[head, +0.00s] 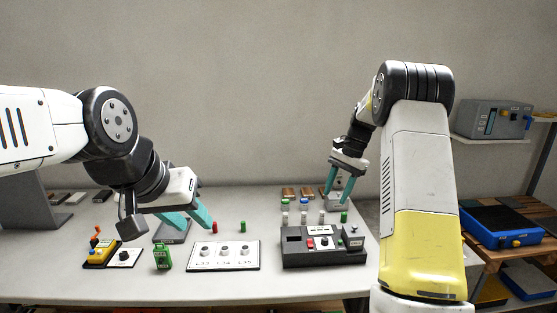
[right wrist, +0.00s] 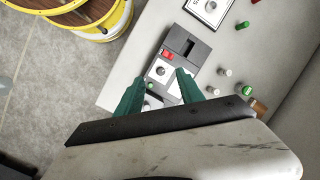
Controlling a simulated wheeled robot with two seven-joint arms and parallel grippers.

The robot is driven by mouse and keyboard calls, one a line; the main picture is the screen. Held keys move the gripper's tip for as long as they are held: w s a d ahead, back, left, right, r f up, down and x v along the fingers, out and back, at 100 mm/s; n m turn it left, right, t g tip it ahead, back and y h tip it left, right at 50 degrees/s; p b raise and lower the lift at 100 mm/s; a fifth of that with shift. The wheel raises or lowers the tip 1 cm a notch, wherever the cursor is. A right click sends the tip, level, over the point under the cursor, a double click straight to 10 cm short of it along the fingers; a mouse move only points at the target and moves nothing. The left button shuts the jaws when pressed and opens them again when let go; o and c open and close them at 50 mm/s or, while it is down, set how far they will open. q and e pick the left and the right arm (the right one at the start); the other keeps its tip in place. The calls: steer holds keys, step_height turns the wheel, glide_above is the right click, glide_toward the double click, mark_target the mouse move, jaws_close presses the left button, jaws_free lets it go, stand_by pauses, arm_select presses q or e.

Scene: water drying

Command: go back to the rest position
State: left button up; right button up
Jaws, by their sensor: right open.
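My left gripper (head: 200,226) hangs over the left-middle of the white table (head: 290,285) in the head view. Its teal fingers are spread, with nothing visible between them. A small red cylinder (head: 214,227) is close to one fingertip; whether they touch I cannot tell. My right gripper (head: 335,199) is raised at the back right of the table, pointing down, its fingers apart and empty. In the right wrist view its open fingers (right wrist: 163,80) frame a dark grey device (right wrist: 187,47) with a red button, which lies below them.
The grey device (head: 323,255) stands at the table's front right, with several small cylinders (head: 304,217) behind it. A white labelled plate (head: 224,255), a green item (head: 162,257) and a yellow device (head: 101,250) stand left. A shelf with blue trays (head: 502,224) is at right.

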steer(key=s+a+r+n+t, duration=0.2)
steer(key=s+r, duration=0.6)
steer(key=r, duration=0.2)
steer(key=s+a+r+n+t, duration=0.1)
steer(key=s+a+n+t, duration=0.1)
steer(key=s, duration=1)
steer(key=s+a+r+n+t+h, duration=0.1)
steer(key=s+n, duration=0.4)
steer(key=s, duration=0.7)
steer(key=shift+a+r+t, duration=0.45)
steer(key=shift+a+t, duration=0.35)
steer(key=shift+t, duration=0.2)
steer(key=shift+d, duration=0.1)
